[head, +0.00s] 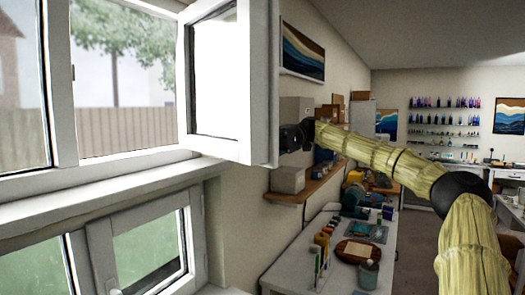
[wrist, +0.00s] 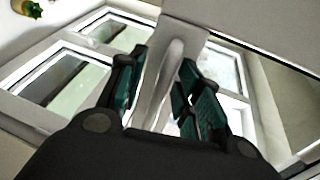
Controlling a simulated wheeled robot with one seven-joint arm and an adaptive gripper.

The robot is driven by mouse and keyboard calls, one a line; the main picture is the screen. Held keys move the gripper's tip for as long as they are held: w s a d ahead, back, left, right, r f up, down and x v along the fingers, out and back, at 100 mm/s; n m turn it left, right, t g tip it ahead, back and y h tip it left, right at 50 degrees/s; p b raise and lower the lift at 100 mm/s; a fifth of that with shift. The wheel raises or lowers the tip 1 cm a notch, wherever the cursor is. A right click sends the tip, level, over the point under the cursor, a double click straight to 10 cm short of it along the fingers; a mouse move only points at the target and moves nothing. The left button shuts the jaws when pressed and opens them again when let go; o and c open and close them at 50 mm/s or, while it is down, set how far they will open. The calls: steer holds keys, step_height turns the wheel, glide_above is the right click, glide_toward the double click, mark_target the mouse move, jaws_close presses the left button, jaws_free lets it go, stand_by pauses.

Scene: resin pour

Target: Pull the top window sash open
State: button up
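The top window sash (head: 258,85) is a white framed pane, swung out of its frame into the room in the head view. My gripper (head: 293,137) is at the room-side face of the sash, near its lower free edge. The fingertips are hidden there by the sash and the wrist. In the wrist view the two teal-padded fingers of my gripper (wrist: 168,62) stand apart, one on each side of a white handle (wrist: 174,68) on the sash. The fingers look open around the handle. Whether either pad touches it is not clear.
The white window frame (head: 62,85) and sill (head: 100,190) are at the left, with a lower window (head: 150,240) beneath. A wall shelf (head: 305,187) with boxes is below my gripper. A workbench (head: 290,270) with tools stands below it. Open floor (head: 408,250) lies at the right.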

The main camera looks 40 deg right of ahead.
steer(key=v, duration=1.2)
steer(key=shift+d, duration=0.3)
stand_by(0.3)
